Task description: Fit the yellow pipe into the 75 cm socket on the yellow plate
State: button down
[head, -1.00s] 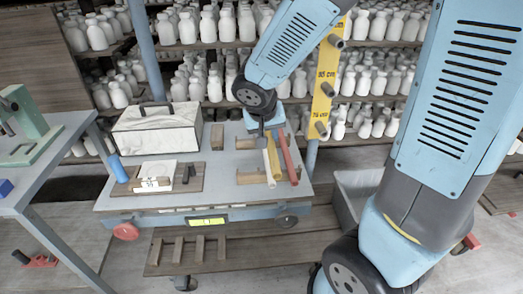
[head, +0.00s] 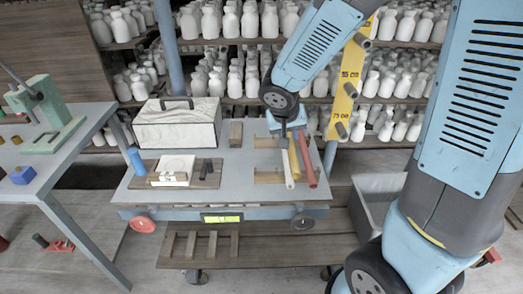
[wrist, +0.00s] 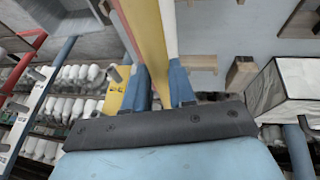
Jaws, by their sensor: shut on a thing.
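My gripper (head: 290,131) is over the right part of the cart and shut on the yellow pipe (head: 293,157). In the wrist view the yellow pipe (wrist: 152,45) runs between the two blue fingers (wrist: 159,92). A white pipe (head: 286,168) and a red pipe (head: 306,160) are close on either side of it. The yellow plate (head: 347,92) stands upright behind the cart on the right. Its 75 cm label is low, with a grey socket (head: 341,130) below it. Whether the yellow pipe touches the cart top is unclear.
The cart (head: 225,180) also carries a white marbled box (head: 178,128), wooden blocks and a small board. A grey bin (head: 377,205) stands right of the cart. Shelves of white bottles fill the back. A workbench (head: 50,150) is at left.

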jog(key=shift+w+a+f, duration=1.1)
jog(key=shift+f, duration=0.65)
jog(key=shift+w+a+f, duration=1.05)
jog(key=shift+f, duration=0.65)
jog(key=shift+w+a+f, duration=1.1)
jog(key=shift+f, duration=0.65)
jog(key=shift+f, duration=0.2)
jog(key=c, duration=0.9)
grip_release()
jog(key=shift+c, duration=0.2)
